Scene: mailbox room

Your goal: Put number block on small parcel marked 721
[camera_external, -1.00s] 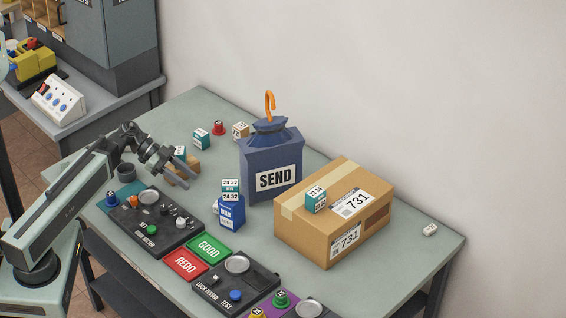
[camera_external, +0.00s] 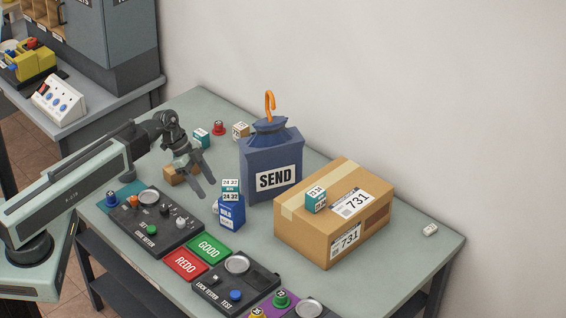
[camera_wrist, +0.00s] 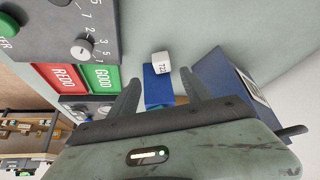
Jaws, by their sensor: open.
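My gripper (camera_external: 206,188) is open and empty, fingers pointing down and right, just left of a teal and white number block (camera_external: 231,186). That block appears stacked on a blue box (camera_external: 232,214). In the wrist view, a white-faced block (camera_wrist: 161,63) with small print, perhaps 721, and a blue box (camera_wrist: 158,90) show between and beyond the open fingers (camera_wrist: 161,78). A small brown parcel (camera_external: 174,177) stands behind my gripper, partly covered; its marking is not visible. A large brown parcel (camera_external: 290,228) marked 731 has another teal number block (camera_external: 316,200) on top.
The blue SEND bag (camera_external: 258,155) with an orange hook stands close right of the blocks. Testers (camera_external: 150,222) and GOOD (camera_external: 209,248) and REDO (camera_external: 185,264) pads line the front. A teal block (camera_external: 201,136) and red button (camera_external: 218,128) are at the back.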

